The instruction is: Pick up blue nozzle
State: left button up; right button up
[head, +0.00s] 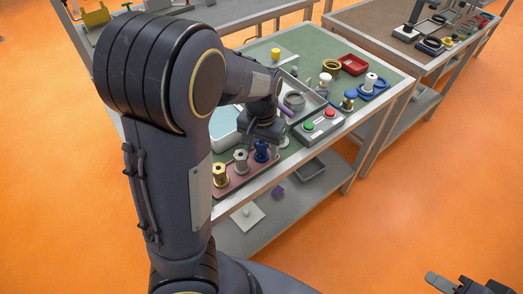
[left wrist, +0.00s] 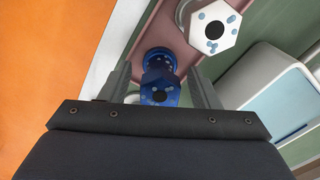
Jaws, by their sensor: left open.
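The blue nozzle (head: 261,151) stands at the right end of a dull pink tray (head: 232,183), beside a silver nozzle (head: 241,161) and a gold nozzle (head: 220,175). My left gripper (head: 262,134) is right above the blue nozzle in the head view. In the left wrist view the blue nozzle (left wrist: 159,78) lies between the two open fingers of my left gripper (left wrist: 160,88), with gaps on both sides. The silver nozzle (left wrist: 214,28) is up and to the right there. My right gripper (head: 455,284) shows at the bottom right, away from the table; its fingers are partly cut off.
A grey box with green and red buttons (head: 321,125) stands right of the tray. A grey bin (head: 303,112) with a ring, a red tray (head: 353,64) and a blue holder (head: 372,88) lie further back. A shelf (head: 255,222) runs below the table.

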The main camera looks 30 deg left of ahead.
pick_arm(q)
jog(key=c, duration=1.2)
jog(key=shift+r, duration=0.1)
